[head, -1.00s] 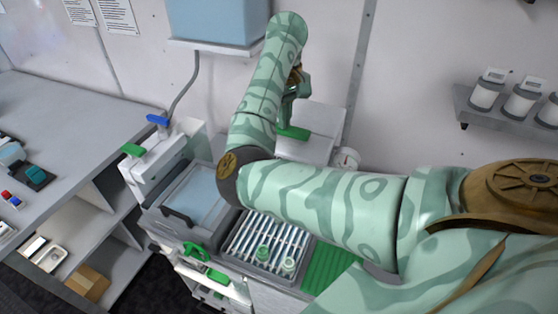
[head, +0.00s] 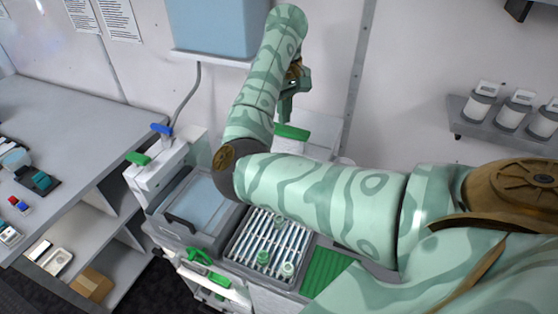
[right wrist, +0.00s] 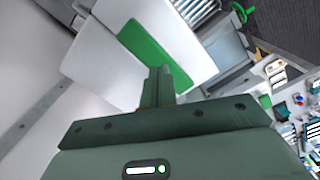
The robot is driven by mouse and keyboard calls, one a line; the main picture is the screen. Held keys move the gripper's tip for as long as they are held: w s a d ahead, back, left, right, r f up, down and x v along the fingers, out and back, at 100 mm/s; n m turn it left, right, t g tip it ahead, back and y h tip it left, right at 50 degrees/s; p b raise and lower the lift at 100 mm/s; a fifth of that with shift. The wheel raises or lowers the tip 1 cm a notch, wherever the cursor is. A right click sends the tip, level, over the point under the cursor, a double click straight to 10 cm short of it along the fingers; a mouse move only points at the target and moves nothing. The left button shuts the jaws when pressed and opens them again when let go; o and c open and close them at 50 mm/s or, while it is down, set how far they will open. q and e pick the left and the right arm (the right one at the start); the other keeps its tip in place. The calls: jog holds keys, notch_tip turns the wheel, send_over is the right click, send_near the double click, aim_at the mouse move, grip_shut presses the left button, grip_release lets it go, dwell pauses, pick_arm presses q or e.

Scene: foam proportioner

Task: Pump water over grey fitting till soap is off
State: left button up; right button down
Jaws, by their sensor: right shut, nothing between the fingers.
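My right gripper (head: 286,112) is shut and empty. In the head view it points down just above a green pad (head: 292,132) on a white unit behind my forearm. The right wrist view shows its closed fingers (right wrist: 160,84) in front of the green pad (right wrist: 150,54); I cannot tell whether they touch it. Two small round greenish fittings (head: 262,257) (head: 288,269) sit on the slatted rack (head: 250,240). I cannot make out a clearly grey fitting, soap or running water. My left gripper is out of view.
A water basin (head: 200,202) lies left of the rack, and a green ribbed mat (head: 326,271) lies right of it. A blue tank (head: 222,25) hangs above. Taps with green (head: 137,158) and blue (head: 161,129) handles stand left. A shelf of canisters (head: 510,115) is on the right wall.

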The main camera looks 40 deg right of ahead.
dwell(0.5)
notch_tip(320, 180, up, 6)
jog(key=p, duration=0.4)
jog(key=shift+f, duration=0.1)
dwell(0.5)
